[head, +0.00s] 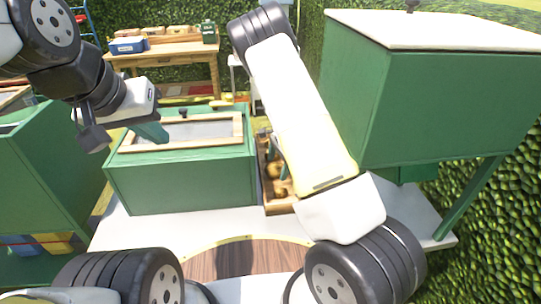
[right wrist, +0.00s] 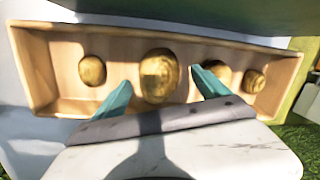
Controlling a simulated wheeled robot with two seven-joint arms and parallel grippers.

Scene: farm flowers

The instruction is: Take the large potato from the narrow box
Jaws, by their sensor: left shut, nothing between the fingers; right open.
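The narrow wooden box (right wrist: 45,70) lies across the right wrist view, with several brown potatoes in a row on its floor. The large potato (right wrist: 159,76) is near the middle, with smaller ones on both sides. My right gripper (right wrist: 163,88) is open, its teal fingers on either side of the large potato in this view. I cannot tell whether they touch it. In the head view the box (head: 278,210) stands on the pale surface, partly hidden by my right arm. My left gripper (head: 152,132) is shut and empty above the green lidded box.
The green lidded box (head: 180,185) stands left of the narrow box. A tall green cabinet (head: 440,95) rises close on the right. Another green bin (head: 40,180) is at far left. A wooden table (head: 165,57) with boxes stands behind.

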